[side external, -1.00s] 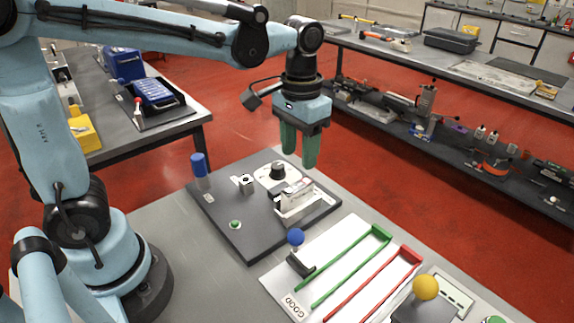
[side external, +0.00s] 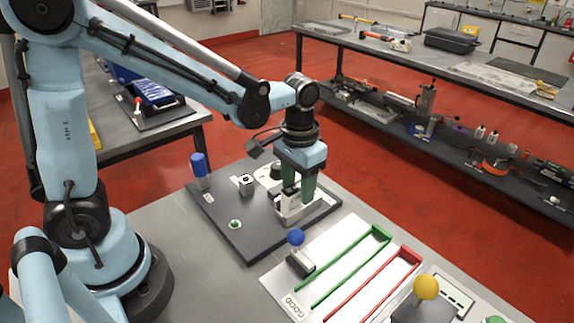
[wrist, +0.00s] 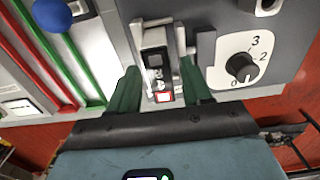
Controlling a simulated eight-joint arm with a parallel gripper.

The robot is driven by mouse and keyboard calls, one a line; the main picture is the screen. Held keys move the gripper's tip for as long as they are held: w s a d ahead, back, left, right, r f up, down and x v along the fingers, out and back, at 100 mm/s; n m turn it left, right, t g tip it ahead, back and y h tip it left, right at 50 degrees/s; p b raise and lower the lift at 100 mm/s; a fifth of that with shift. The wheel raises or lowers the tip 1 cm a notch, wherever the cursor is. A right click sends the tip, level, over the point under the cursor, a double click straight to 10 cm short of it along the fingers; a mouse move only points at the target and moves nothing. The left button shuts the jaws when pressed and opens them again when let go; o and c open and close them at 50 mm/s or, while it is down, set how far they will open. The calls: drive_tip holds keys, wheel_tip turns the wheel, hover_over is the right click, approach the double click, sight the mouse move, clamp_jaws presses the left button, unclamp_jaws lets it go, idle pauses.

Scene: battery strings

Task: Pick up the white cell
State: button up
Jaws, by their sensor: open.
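My gripper (side external: 298,187) is open and low over a white holder (side external: 290,213) on the dark board. In the wrist view my green fingers (wrist: 159,78) stand on either side of a narrow block in the holder, with dark parts, a pale side and a red-edged label. This block (wrist: 155,62) seems to be the white cell, but I cannot be sure. I see no clear grip on it. In the side view my fingers hide most of it.
A dial (wrist: 240,67) sits close beside the holder. A blue ball (side external: 296,237) and green rails (side external: 350,262) and red rails (side external: 385,275) lie in front.

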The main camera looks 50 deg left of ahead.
sight(298, 186)
drive_tip(key=shift+c, duration=0.2)
clamp_jaws()
drive_tip(key=shift+r, duration=2.5)
